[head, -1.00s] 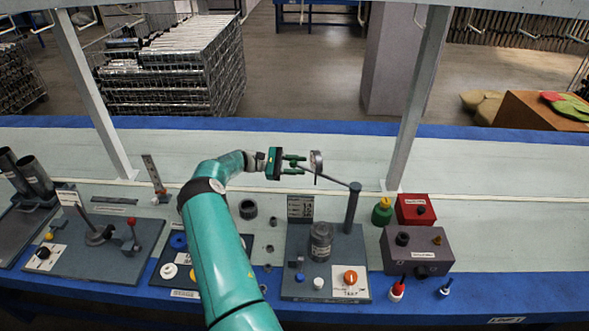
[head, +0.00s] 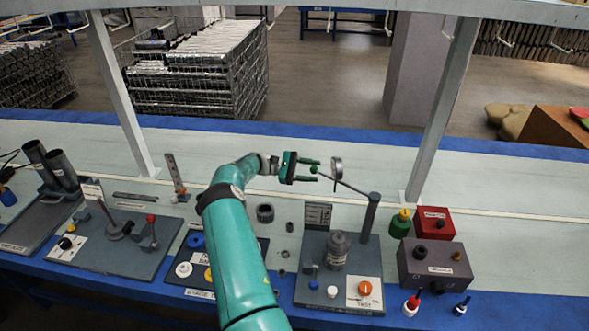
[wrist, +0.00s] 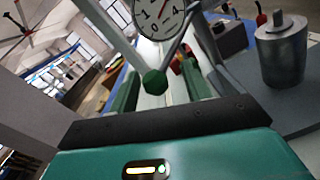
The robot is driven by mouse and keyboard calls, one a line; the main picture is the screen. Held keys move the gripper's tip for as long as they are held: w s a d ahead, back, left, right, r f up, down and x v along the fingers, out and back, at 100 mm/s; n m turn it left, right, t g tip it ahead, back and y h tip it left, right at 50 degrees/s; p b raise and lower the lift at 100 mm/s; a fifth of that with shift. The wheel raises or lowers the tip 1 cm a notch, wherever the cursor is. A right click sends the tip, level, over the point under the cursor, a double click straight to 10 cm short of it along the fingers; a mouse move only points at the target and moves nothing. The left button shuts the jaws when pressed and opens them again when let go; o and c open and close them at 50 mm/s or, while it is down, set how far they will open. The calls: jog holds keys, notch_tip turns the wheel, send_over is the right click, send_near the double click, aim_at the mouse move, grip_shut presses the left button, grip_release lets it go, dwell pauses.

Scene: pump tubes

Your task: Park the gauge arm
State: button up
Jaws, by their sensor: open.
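The gauge arm (head: 350,186) is a thin rod running up and left from a dark upright post (head: 371,216) on the pump plate. It carries a round dial gauge (head: 337,168) and ends in a green ball knob (head: 313,170). My gripper (head: 318,170) is open, with its two green fingers pointing right, one on each side of the knob. In the wrist view the green knob (wrist: 154,82) shows between the spread fingers, with gaps on both sides. The dial (wrist: 158,14) is beyond it, cut off by the top edge.
The plate (head: 310,292) under the post holds a grey cylinder (head: 337,252) and an orange knob (head: 365,288). A green bottle (head: 400,224), a red box (head: 434,222) and a grey box (head: 433,263) stand right. The bench behind the gauge is clear; a frame post (head: 440,110) rises there.

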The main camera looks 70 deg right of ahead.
jog(key=w+a, duration=0.1)
jog(key=w, duration=0.8)
jog(key=shift+w+a, duration=0.15)
jog(key=shift+a, duration=0.15)
dwell(0.3)
